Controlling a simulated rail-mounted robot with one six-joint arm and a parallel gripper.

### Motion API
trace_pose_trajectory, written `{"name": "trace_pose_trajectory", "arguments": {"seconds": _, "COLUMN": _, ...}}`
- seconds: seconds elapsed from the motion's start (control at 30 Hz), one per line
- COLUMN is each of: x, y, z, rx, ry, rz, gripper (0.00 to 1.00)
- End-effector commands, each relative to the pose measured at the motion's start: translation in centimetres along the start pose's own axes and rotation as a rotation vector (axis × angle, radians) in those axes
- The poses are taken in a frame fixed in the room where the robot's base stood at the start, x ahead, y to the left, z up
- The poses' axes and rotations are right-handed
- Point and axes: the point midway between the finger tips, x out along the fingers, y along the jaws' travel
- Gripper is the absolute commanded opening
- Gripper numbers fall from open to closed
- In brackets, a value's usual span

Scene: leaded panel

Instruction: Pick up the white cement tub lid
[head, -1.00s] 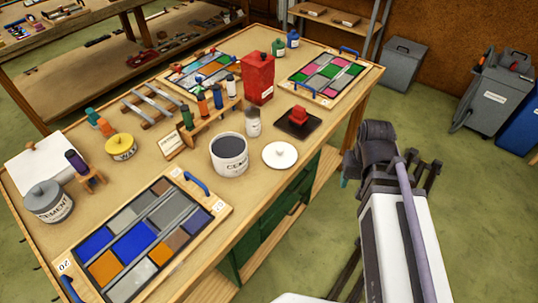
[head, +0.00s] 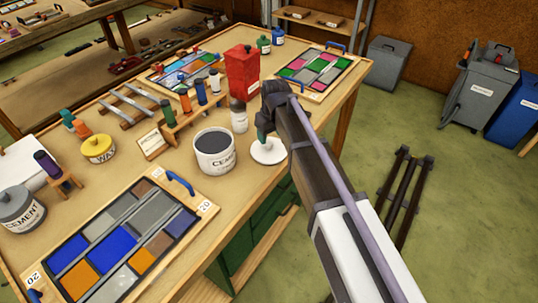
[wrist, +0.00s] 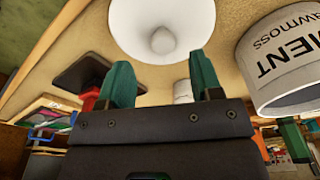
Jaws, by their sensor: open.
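The white cement tub lid (head: 267,153) lies flat on the workbench, to the right of the open white cement tub (head: 215,154). In the wrist view the lid (wrist: 140,25) shows its round knob, just beyond the fingertips. My gripper (head: 263,137) is over the lid's upper edge in the head view and hides part of it. In the wrist view its two green fingers (wrist: 161,72) stand apart with nothing between them. The lid's knob is mostly hidden in the head view.
The cement tub (wrist: 292,60) stands close on the right in the wrist view. A red box (head: 240,72), a rack of bottles (head: 195,110) and a leaded panel (head: 125,240) stand around on the bench.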

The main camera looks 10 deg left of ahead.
Motion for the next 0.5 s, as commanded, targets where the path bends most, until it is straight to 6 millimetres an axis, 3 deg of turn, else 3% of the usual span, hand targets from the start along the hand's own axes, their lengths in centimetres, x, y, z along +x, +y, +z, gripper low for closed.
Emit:
{"name": "trace_pose_trajectory", "arguments": {"seconds": 0.23, "x": 5.1, "y": -0.3, "z": 0.2, "rx": 0.0, "ry": 0.0, "rz": 0.0, "gripper": 0.59}}
{"name": "trace_pose_trajectory", "arguments": {"seconds": 0.5, "x": 4.8, "y": -0.4, "z": 0.1, "rx": 0.001, "ry": 0.0, "rz": 0.0, "gripper": 0.57}}
